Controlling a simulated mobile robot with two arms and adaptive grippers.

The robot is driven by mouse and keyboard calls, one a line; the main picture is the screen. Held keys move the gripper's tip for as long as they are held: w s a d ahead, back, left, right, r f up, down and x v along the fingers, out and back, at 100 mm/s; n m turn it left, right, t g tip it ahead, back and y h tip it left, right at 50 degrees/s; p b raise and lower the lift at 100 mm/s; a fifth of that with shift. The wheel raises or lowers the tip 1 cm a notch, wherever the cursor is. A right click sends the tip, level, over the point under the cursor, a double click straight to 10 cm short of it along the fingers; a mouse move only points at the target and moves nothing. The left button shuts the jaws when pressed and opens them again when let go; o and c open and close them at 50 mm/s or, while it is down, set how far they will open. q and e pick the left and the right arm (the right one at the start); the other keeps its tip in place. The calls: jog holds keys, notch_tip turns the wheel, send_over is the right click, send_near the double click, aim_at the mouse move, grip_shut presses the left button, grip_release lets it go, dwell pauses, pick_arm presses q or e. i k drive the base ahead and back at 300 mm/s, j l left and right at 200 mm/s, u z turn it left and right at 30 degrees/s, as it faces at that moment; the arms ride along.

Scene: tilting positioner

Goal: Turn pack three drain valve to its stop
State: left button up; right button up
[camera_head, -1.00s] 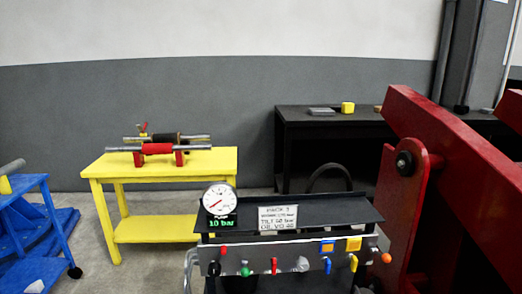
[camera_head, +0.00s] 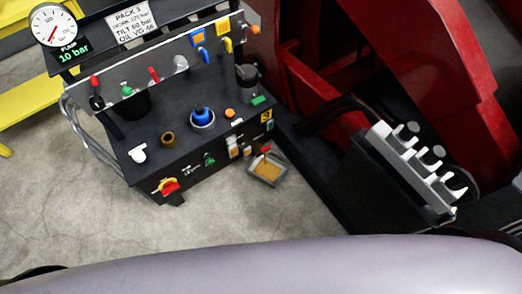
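Pack three is a black hydraulic unit (camera_head: 185,118) with a label plate (camera_head: 130,22) reading PACK 3. Low on its near face is a small valve with a red and yellow handle (camera_head: 169,186), with a small green-handled fitting (camera_head: 209,160) to its right. Another small red piece (camera_head: 265,149) sits at the pack's right end, just above a grey drip tray (camera_head: 267,171) with yellowish contents on the floor. I cannot tell for certain which of these is the drain valve, nor its turned position. Neither gripper is in view.
The pump gauge (camera_head: 54,26) has a display reading 10 bar. A grey panel (camera_head: 150,72) with several coloured levers spans the pack's top. A red machine frame (camera_head: 430,70) and a black valve block with silver parts (camera_head: 410,165) stand right. Floor (camera_head: 220,220) in front is clear.

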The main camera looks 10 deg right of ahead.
aim_at(264, 150)
jog(key=k, duration=0.9)
